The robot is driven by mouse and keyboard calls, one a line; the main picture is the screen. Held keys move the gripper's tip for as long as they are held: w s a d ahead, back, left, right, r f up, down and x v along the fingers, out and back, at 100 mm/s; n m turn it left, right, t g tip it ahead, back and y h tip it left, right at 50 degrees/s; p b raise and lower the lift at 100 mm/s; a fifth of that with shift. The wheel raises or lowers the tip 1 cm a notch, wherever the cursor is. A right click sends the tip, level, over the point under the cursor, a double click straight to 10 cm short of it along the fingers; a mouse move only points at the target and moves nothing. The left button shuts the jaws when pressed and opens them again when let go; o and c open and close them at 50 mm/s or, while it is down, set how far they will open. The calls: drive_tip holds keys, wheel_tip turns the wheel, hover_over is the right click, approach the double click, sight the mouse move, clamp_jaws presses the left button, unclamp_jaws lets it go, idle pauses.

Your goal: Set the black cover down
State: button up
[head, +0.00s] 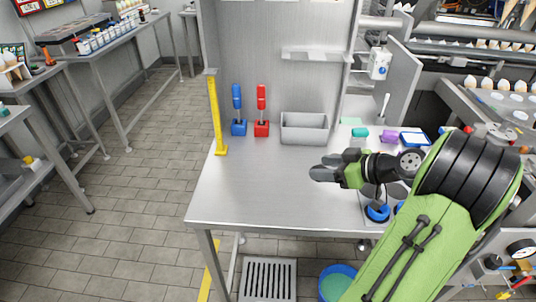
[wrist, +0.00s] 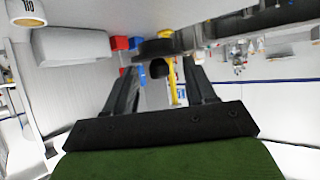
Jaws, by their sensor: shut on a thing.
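The black cover (wrist: 152,47) shows in the wrist view as a dark, round-edged piece with a short stub, between the tips of my gripper (wrist: 160,66). My gripper is shut on it. In the head view my gripper (head: 338,168) reaches in from the right, over the right part of the steel table (head: 265,190). A dark grey rounded shape at its tip there is likely the cover, partly hidden by the fingers. I cannot tell the exact height above the table top.
A grey bin (head: 304,129), a red-handled tool (head: 261,105), a blue-handled tool (head: 237,105) and a yellow post (head: 217,120) stand along the back. Blue-rimmed round holders (head: 377,212) sit at the right front. The table's middle and left front are clear.

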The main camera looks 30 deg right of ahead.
wheel_tip(320, 180, down, 10)
drive_tip(key=b, duration=0.3)
drive_tip(key=shift+s, duration=0.1)
drive_tip(key=o, duration=1)
